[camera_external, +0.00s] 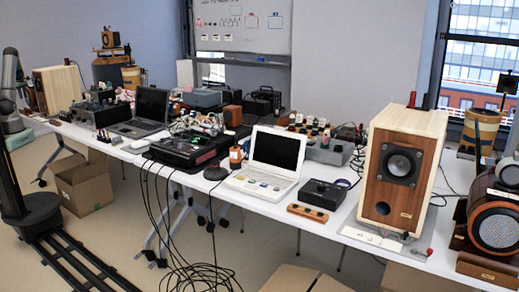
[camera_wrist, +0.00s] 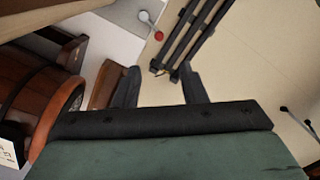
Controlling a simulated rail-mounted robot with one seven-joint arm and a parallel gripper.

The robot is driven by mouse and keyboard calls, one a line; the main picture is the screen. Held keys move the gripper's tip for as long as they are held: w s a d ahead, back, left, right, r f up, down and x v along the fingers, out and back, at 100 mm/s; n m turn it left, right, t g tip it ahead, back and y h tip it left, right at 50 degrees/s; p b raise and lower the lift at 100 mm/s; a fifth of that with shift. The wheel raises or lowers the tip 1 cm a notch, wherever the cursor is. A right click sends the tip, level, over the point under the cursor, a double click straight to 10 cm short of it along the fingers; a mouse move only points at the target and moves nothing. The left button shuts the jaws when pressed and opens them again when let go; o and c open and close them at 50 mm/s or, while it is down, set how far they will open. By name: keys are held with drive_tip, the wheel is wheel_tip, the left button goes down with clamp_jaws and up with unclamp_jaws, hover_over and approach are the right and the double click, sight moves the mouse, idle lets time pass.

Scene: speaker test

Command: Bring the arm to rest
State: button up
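In the wrist view my gripper (camera_wrist: 160,82) has its two dark fingers spread apart, with only bare floor visible between the tips. It holds nothing. The green and black gripper body fills the bottom of that view. In the external view parts of my arm (camera_external: 10,90) show at the left edge, above my dark round base (camera_external: 32,213) on the floor rails. The gripper itself cannot be made out there. In the wrist view a wooden barrel-shaped thing (camera_wrist: 50,95) lies to the left of the fingers, and a brown wooden piece (camera_wrist: 106,87) is close beside the left finger.
Dark rails (camera_external: 75,262) run along the floor; rails also show in the wrist view (camera_wrist: 190,38). A long white table (camera_external: 335,222) carries a laptop (camera_external: 275,150), a wooden speaker (camera_external: 402,165) and electronics. A red-ended stick (camera_wrist: 158,35) is near its edge. Cardboard boxes (camera_external: 83,186) and cables lie below.

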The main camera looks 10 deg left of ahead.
drive_tip(key=shift+r, duration=0.8)
drive_tip(key=s+d+r+m+p, duration=0.15)
drive_tip(key=s+d+m, duration=0.3)
drive_tip(key=d, duration=0.45)
drive_tip(key=s+d+r+m, duration=0.25)
drive_tip(key=d+m, duration=0.25)
drive_tip(key=d, duration=0.5)
drive_tip(key=s+d+f+m+p, duration=0.1)
drive_tip(key=s+d+f+m, duration=0.2)
drive_tip(key=s+d+m, duration=0.7)
drive_tip(key=s, duration=0.3)
drive_tip(key=shift+s+d, duration=0.2)
